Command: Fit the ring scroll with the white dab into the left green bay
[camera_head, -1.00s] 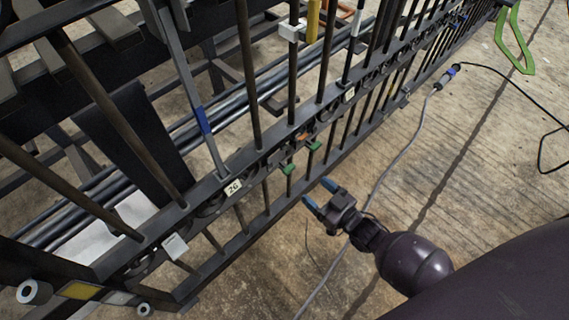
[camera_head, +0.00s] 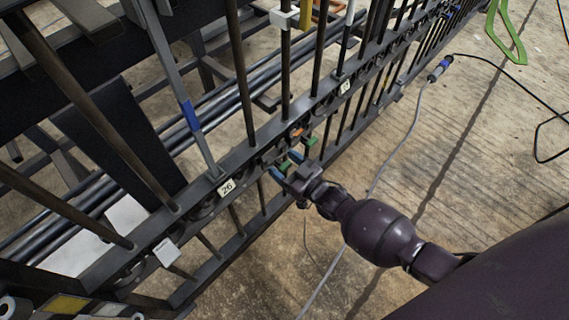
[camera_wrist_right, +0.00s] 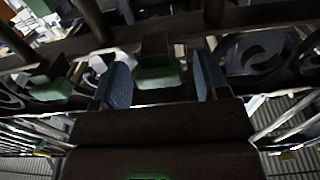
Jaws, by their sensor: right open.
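The gate's rail carries dark ring scrolls, one clear at the right of the wrist view (camera_wrist_right: 255,52). I cannot make out a white dab on any of them with certainty. Two green-marked pieces sit on the rail, one at my right gripper's fingers (camera_head: 283,168) and one further along (camera_head: 311,145). My right gripper (camera_head: 288,161) is open at the rail, its blue fingers apart. In the wrist view, a green block (camera_wrist_right: 158,77) shows between the fingers, and another (camera_wrist_right: 50,88) lies to the left. I cannot tell whether the fingers touch anything. My left gripper is not in view.
Dark upright bars (camera_head: 244,75) rise from the rail. A "26" label (camera_head: 227,187), a white block (camera_head: 166,252) and an orange piece (camera_head: 297,131) are on it. A grey cable (camera_head: 398,152) runs across the floor. Concrete floor right of the gate is mostly clear.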

